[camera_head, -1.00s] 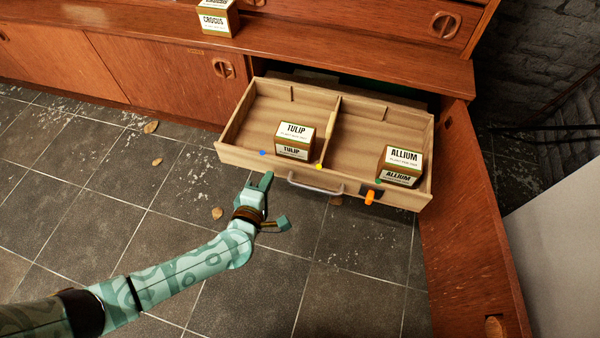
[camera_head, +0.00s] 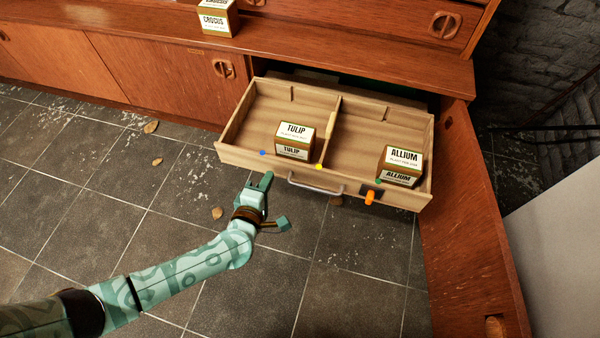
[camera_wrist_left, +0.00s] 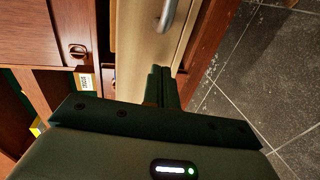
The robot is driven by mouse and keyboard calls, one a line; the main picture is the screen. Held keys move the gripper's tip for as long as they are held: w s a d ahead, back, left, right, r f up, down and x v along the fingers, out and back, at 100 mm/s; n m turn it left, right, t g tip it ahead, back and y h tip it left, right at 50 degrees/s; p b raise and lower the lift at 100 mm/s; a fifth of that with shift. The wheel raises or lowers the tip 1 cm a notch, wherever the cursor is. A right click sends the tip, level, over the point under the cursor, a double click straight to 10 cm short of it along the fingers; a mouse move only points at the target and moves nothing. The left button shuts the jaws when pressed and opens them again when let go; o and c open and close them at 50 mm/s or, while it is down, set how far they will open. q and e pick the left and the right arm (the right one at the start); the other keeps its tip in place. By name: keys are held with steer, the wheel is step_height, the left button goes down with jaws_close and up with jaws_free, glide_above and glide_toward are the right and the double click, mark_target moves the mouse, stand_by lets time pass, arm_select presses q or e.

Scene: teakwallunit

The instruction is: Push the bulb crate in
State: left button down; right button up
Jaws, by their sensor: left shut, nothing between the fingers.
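The bulb crate (camera_head: 240,160) is a pale wooden drawer standing far out of the cabinet, with a grey handle (camera_head: 316,186) on its front. It also shows in the left wrist view (camera_wrist_left: 140,40). A divider splits it in two. A Tulip box (camera_head: 295,140) is in the left compartment and an Allium box (camera_head: 400,165) in the right one. My left gripper (camera_head: 266,180) is shut and empty, just before the crate's front, left of the handle. Its closed fingers also show in the left wrist view (camera_wrist_left: 161,85). I cannot tell whether they touch the front. My right gripper is not in view.
An orange latch (camera_head: 370,197) sits on the crate's front at the right. An open cabinet door (camera_head: 465,230) stands along the crate's right side. A Crocus box (camera_head: 217,20) stands on the cabinet top.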

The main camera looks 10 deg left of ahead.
mark_target(276, 158)
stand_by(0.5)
arm_select(q)
steer(key=shift+w+r+x, duration=0.1)
steer(key=shift+r+x, duration=0.2)
steer(key=shift+x, duration=0.85)
steer(key=shift+w+r+x, duration=0.1)
steer(key=shift+r+x, duration=0.15)
steer(key=shift+x, duration=0.9)
steer(key=shift+r+x, duration=0.3)
steer(key=shift+x, duration=0.85)
steer(key=shift+r+x, duration=0.25)
steer(key=shift+x, duration=0.85)
steer(key=shift+r+x, duration=0.3)
steer(key=shift+x, duration=0.85)
steer(key=shift+r+x, duration=0.25)
steer(key=shift+x, duration=0.85)
steer(key=shift+w, duration=0.2)
